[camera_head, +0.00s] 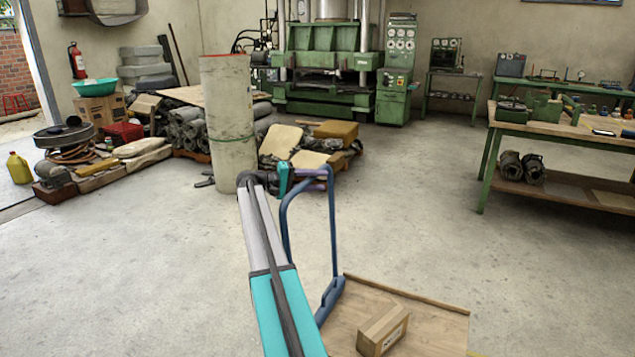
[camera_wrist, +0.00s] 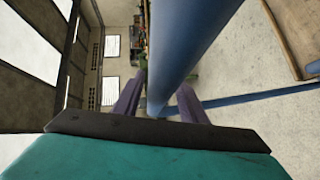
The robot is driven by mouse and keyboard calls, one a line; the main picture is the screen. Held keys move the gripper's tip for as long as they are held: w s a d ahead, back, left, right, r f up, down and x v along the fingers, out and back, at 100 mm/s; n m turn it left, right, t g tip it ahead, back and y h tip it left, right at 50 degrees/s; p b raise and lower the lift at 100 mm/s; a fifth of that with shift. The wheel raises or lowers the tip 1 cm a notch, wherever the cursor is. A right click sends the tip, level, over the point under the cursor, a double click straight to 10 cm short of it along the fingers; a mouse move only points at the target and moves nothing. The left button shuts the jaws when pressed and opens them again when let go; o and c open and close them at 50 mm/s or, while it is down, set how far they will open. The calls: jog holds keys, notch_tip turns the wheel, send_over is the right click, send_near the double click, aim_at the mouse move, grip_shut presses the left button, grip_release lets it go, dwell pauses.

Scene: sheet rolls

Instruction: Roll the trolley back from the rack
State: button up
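The trolley has a blue tubular handle (camera_head: 333,230) and a flat wooden deck (camera_head: 435,322), and stands on the floor at the lower middle. A cardboard box (camera_head: 384,330) lies on its deck. My gripper (camera_head: 318,173) is at the top of the handle. In the wrist view the blue tube (camera_wrist: 195,30) runs down between the two purple fingers of my gripper (camera_wrist: 160,92). I cannot tell whether the fingers press on the tube. I cannot make out a rack for certain.
A tall grey roll (camera_head: 228,125) stands upright beyond the trolley, with piled sheets and sacks (camera_head: 305,150) beside it. A green workbench (camera_head: 545,140) stands at the right. Green machinery (camera_head: 325,70) is at the back. Bare floor lies left and right of the trolley.

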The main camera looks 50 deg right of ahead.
jog(key=v, duration=1.3)
jog(key=shift+w+a, duration=0.3)
jog(key=shift+r, duration=0.15)
